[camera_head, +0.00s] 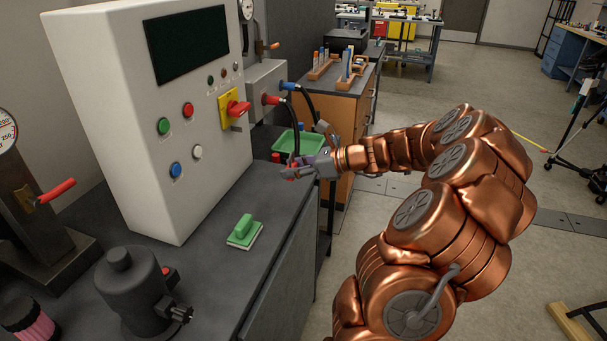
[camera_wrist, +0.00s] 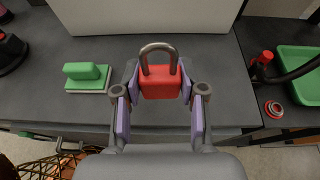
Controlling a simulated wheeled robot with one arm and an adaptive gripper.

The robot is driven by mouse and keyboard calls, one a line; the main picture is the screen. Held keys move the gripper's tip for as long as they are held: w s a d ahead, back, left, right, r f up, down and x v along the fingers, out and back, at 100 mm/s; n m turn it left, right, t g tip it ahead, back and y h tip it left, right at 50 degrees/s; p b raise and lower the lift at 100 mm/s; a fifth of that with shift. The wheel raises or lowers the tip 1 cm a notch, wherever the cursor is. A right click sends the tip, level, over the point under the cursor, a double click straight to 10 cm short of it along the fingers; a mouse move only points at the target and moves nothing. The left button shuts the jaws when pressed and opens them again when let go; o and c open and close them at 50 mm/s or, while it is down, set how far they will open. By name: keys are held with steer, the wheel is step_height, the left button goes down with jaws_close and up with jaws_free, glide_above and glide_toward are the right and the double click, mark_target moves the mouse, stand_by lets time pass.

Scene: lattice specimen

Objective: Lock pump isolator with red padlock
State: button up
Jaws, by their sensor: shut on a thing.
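The red padlock (camera_wrist: 161,84) is between the purple-padded fingers of my gripper (camera_wrist: 159,92) in the wrist view, with its grey shackle pointing up. I cannot tell whether the shackle is latched. In the head view, my gripper (camera_head: 303,166) is above the bench's right edge, with a bit of the red padlock (camera_head: 291,173) showing. The pump isolator is a red rotary handle (camera_head: 238,108) on a yellow plate (camera_head: 226,101), on the white cabinet's right side of the front. My gripper is apart from it, lower and to the right.
The white control cabinet (camera_head: 120,105) stands on the dark bench (camera_head: 222,265). A green-handled block (camera_head: 244,231) lies in front of it, and a dark motor-like pump (camera_head: 130,290) stands nearer. A green tray (camera_head: 298,142) and black hoses are close behind my gripper.

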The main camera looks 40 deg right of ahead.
steer(key=w+a+r+p, duration=0.1)
steer(key=w+p, duration=0.2)
steer(key=w, duration=1)
steer(key=shift+w+a+h+p, duration=0.2)
steer(key=shift+a+h+p, duration=0.1)
steer(key=shift+a+p, duration=0.05)
steer(key=shift+r, duration=0.1)
steer(key=o, duration=0.5)
steer(key=c, duration=0.4)
steer(key=shift+p, duration=0.35)
